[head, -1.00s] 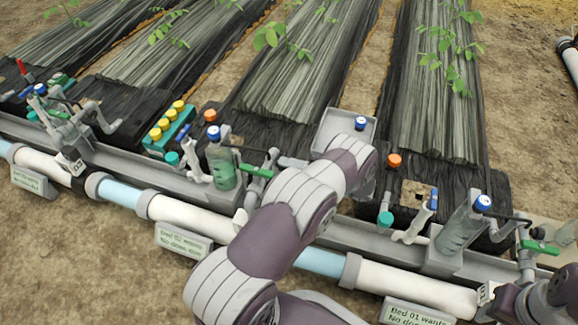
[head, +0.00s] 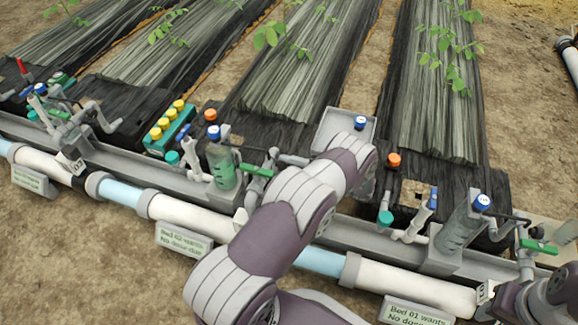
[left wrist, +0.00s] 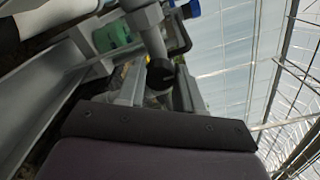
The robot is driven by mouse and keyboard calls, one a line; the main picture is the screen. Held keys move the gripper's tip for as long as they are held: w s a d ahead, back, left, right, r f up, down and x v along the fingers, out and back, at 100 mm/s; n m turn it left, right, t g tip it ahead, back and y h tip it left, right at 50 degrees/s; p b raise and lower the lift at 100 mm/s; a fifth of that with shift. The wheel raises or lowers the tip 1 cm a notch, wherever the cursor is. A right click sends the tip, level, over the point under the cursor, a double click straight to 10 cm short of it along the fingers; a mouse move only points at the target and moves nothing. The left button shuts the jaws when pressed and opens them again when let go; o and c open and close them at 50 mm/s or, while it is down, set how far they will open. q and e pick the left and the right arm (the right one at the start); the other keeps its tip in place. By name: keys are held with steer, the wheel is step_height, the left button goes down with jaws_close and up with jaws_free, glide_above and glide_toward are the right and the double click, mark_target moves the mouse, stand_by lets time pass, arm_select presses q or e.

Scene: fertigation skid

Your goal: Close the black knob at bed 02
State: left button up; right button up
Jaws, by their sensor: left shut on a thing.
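In the left wrist view, my left gripper (left wrist: 158,88) has its two grey fingers closed on either side of a round black knob (left wrist: 160,77) at the end of a grey pipe fitting. In the head view my left arm reaches to the bed 02 unit, and its forearm hides the knob. Only part of the left gripper (head: 292,160) shows there, beyond the wrist. The sign for bed 02 (head: 184,240) stands in front of the white pipe. My right arm shows at the lower right edge; its fingers cannot be made out.
Near the knob stand a clear cylinder (head: 222,166), a green lever (head: 257,170) and a blue-capped fitting (head: 212,132). A teal rack with yellow caps (head: 167,127) is further left. A grey tray (head: 338,128) lies behind my arm. The bed 01 unit (head: 458,235) is to the right.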

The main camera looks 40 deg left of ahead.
stand_by(0.4)
arm_select(q)
steer(key=o, duration=1)
steer(key=shift+d, duration=0.1)
steer(key=p+v, duration=0.1)
steer(key=v, duration=1.1)
steer(key=shift+w+d+p, duration=0.1)
steer(key=shift+d+p, duration=0.2)
steer(key=shift+p, duration=0.05)
